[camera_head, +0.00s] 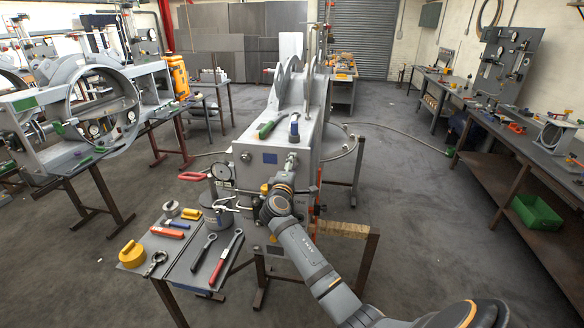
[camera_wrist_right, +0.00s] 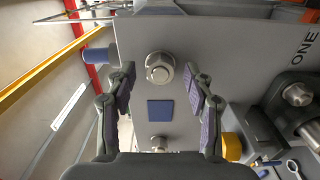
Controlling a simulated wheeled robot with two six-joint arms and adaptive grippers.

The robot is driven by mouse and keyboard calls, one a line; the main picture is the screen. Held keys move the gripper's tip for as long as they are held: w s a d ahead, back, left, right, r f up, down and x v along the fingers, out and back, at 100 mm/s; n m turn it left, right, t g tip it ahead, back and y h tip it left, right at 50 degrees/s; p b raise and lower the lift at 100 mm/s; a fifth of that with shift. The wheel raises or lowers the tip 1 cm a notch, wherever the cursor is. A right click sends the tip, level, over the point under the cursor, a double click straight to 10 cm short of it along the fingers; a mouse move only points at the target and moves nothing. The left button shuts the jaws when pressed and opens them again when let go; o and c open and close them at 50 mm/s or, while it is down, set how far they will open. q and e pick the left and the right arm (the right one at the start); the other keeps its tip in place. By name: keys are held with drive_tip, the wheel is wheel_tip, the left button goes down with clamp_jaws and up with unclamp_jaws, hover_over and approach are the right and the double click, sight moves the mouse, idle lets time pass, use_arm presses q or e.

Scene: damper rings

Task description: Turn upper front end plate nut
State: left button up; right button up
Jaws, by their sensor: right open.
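In the right wrist view a steel hex nut (camera_wrist_right: 159,68) on a threaded stud stands out from the grey end plate (camera_wrist_right: 215,110). A second nut (camera_wrist_right: 158,143) shows lower in that view, past a blue square (camera_wrist_right: 160,107). My right gripper (camera_wrist_right: 160,80) is open, its padded fingertips on either side of the first nut with gaps; I cannot tell how far it is from the plate. In the head view my right arm reaches the front end plate (camera_head: 256,182), where one nut (camera_head: 246,157) shows left of the blue square (camera_head: 270,158). My left gripper is not in view.
A small bench (camera_head: 180,262) at the front left holds wrenches (camera_head: 203,251), a red-handled tool (camera_head: 226,258) and a yellow piece (camera_head: 132,254). A green-handled tool (camera_head: 270,126) lies on top. Open floor is to the right.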

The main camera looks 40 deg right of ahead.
drive_tip(key=shift+s+a, duration=0.1)
drive_tip(key=shift+s+a, duration=0.5)
drive_tip(key=shift+a, duration=0.05)
drive_tip(key=v, duration=0.6)
idle(0.3)
drive_tip(key=shift+d, duration=0.1)
drive_tip(key=shift+c, duration=0.2)
